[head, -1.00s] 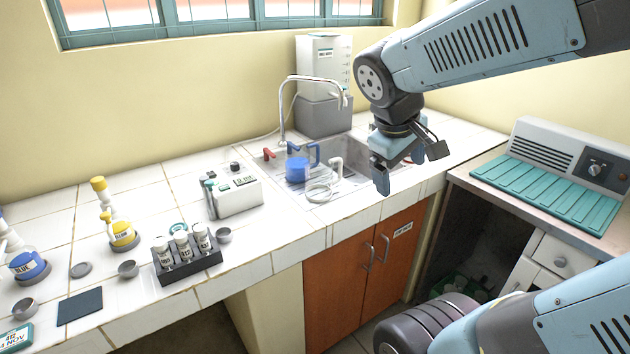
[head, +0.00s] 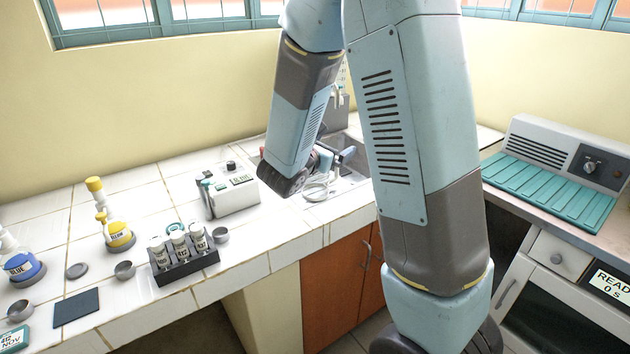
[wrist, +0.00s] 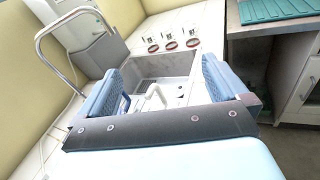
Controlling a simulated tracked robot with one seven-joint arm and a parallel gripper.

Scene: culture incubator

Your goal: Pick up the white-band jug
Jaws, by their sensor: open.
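My gripper (wrist: 160,86) is open, its two blue fingers spread above the sink (wrist: 166,66) in the wrist view. Between the fingers, down in the sink, a white curved piece like a handle (wrist: 155,95) shows, with a bit of blue (wrist: 125,103) near the left finger. The front bar of my gripper hides what lies below them. I cannot tell whether either belongs to the white-band jug, as no white band is clear. In the head view my gripper (head: 338,157) is small and partly hidden by my arm, over the sink.
A faucet (wrist: 62,40) arches at the sink's left. Several small items with dark red rings (wrist: 170,46) stand beyond the sink. In the head view, a vial rack (head: 186,268) and a white device (head: 232,196) sit on the counter, left of the sink. A teal ribbed mat (head: 548,193) lies at right.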

